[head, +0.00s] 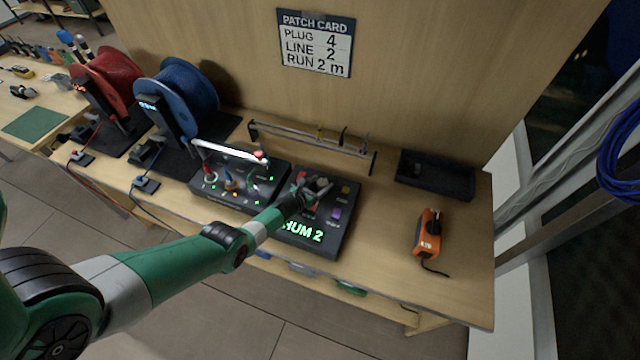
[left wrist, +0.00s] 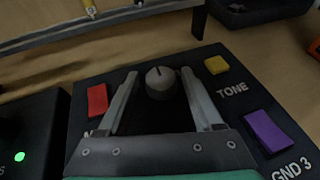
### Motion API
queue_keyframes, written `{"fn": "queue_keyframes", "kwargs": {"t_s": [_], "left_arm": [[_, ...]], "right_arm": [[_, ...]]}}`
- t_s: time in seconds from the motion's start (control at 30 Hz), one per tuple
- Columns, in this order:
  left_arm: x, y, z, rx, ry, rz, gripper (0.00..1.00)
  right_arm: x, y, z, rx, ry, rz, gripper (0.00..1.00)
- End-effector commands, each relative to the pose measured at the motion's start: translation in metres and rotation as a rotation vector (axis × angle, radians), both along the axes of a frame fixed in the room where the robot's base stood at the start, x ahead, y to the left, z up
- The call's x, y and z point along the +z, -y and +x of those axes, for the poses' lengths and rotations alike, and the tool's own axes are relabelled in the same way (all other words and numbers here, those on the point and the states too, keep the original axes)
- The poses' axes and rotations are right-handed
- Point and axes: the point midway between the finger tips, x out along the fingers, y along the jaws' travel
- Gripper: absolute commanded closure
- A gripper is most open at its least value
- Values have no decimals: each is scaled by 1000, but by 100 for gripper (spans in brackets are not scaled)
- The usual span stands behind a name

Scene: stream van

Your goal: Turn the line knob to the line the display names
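The grey round line knob (left wrist: 160,83) with a dark pointer mark stands on a black panel. My left gripper (left wrist: 158,76) is open, with one finger on each side of the knob; a narrow gap shows beside it, and contact is hard to tell. In the head view my left gripper (head: 318,184) is over the right-hand black box (head: 335,228) and hides part of it. The lit green display (head: 303,231) reads "HUM 2", its start covered by my arm. The patch card (head: 316,43) reads plug 4, line 2, run 2 m. My right gripper is not in view.
Red (left wrist: 97,100), yellow (left wrist: 216,65) and purple (left wrist: 269,131) buttons surround the knob. A second box with a light bar (head: 228,151) stands left. A rail (head: 310,145) is behind, a black tray (head: 434,175) and orange device (head: 427,235) right. Bare table lies between.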

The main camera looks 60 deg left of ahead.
Motion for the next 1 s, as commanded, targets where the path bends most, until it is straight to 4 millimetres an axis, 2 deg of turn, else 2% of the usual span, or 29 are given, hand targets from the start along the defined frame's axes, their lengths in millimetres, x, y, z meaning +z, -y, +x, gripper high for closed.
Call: {"fn": "queue_keyframes", "kwargs": {"t_s": [0.33,0.47,0.57,0.8,1.0], "left_arm": [[0,1,-1,0,-2,-1,21],[7,5,-8,0,-2,-1,21],[17,12,-21,1,-3,-4,21],[40,36,-67,1,-4,-2,21],[45,49,-91,1,-1,-1,21]], "right_arm": [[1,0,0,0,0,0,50],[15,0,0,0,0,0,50],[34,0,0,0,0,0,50],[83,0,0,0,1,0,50],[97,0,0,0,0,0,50]]}}
